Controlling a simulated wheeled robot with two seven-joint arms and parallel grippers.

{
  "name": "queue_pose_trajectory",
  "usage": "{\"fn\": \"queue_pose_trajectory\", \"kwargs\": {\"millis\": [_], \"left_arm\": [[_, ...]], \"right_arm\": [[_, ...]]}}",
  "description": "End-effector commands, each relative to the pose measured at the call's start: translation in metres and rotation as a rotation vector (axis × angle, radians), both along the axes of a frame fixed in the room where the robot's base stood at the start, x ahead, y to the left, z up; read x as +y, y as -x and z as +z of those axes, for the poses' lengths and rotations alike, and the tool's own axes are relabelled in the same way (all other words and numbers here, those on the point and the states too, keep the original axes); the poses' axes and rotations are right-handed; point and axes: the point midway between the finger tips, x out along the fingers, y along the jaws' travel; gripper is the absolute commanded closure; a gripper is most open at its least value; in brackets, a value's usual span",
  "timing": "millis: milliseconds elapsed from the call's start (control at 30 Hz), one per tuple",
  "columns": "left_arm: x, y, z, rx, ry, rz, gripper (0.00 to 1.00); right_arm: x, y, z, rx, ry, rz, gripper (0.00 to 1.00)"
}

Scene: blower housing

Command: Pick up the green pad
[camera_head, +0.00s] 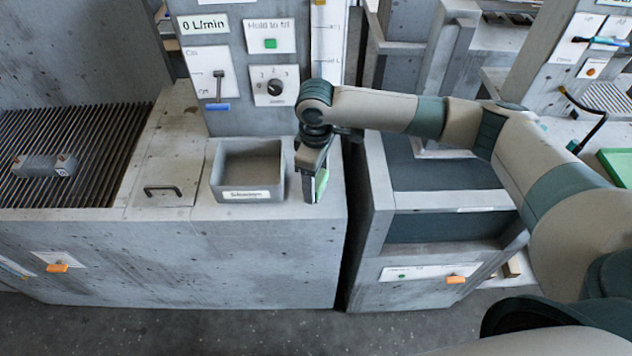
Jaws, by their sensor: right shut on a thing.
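The green pad (321,184) shows as a narrow green strip at the right side of my right gripper (312,190). The gripper points down and is shut on the pad, just right of the grey bin on the concrete counter. The gripper's fingers hide most of the pad. I cannot tell whether the pad touches the counter top. My left gripper is not in view.
A labelled open grey bin (248,170) stands left of the gripper. A control panel with a lever (219,88), a dial (274,87) and a green button (270,43) rises behind. A slatted grate (98,130) lies left, and a gap separates the counter from the right cabinet.

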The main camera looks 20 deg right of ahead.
Motion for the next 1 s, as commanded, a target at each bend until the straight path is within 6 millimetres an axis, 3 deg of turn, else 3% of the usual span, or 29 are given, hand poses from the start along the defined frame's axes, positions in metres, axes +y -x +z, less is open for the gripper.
{"fn": "queue_pose_trajectory", "kwargs": {"millis": [267,467,1000], "left_arm": [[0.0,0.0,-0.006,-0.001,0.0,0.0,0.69],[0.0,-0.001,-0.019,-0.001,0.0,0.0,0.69],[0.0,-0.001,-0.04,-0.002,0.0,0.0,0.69]], "right_arm": [[0.001,-0.001,0.01,-0.002,-0.002,-0.001,0.66],[0.001,-0.002,0.038,-0.005,-0.003,0.001,0.66],[-0.005,0.091,0.093,-0.002,-0.001,0.003,0.66]]}}
